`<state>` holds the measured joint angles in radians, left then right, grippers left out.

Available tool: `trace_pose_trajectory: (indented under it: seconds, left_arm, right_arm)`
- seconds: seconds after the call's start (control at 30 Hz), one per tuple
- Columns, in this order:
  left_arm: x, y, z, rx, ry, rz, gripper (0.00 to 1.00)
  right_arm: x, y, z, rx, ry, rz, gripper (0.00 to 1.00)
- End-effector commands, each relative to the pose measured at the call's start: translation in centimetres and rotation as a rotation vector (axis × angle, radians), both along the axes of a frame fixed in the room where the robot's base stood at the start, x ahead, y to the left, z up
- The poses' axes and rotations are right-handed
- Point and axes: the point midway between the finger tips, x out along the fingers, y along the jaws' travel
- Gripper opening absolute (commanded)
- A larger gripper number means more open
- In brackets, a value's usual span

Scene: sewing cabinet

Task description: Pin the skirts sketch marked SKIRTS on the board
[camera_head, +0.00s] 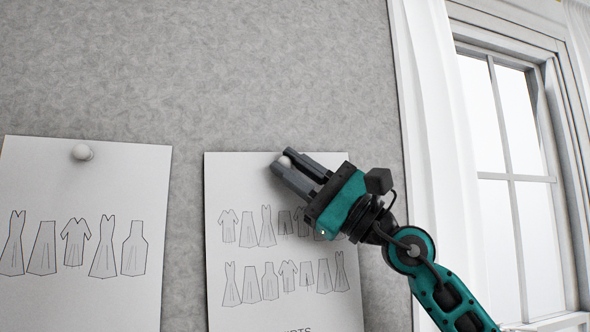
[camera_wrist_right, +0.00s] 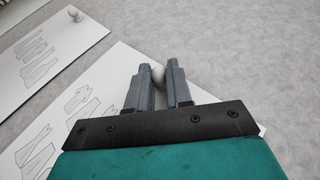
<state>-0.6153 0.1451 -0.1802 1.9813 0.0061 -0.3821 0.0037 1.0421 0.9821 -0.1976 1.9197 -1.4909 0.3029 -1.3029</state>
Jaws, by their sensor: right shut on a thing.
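The sketch sheet (camera_head: 235,275) hangs flat against the grey board (camera_head: 230,70) in the head view. It shows two rows of garment drawings, and the end of a word reading "RTS" shows at its bottom edge. My right gripper (camera_head: 284,167) is at the sheet's top edge, shut on a white round-headed pin (camera_head: 285,161). In the right wrist view the pin (camera_wrist_right: 158,75) sits between the fingertips, over the sheet's top edge. Whether the pin's point is in the board is hidden. My left gripper is not in view.
Another sketch sheet (camera_head: 80,240) hangs to the left, held by a white pin (camera_head: 82,152) at its top. A white curtain (camera_head: 440,150) and a window (camera_head: 510,150) are right of the board. The board above both sheets is bare.

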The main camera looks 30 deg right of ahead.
Motion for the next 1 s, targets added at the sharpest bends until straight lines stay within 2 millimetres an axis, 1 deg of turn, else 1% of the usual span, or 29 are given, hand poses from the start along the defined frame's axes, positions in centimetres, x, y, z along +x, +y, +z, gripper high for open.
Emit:
trace_pose_trajectory:
  seconds: [0.47,1.0]
  left_arm:
    - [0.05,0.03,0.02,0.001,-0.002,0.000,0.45]
    - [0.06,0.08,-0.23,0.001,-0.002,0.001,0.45]
  right_arm:
    - [0.03,-0.01,0.00,0.000,0.000,0.000,0.00]
    - [0.67,-0.25,-0.01,0.002,0.002,0.000,0.00]
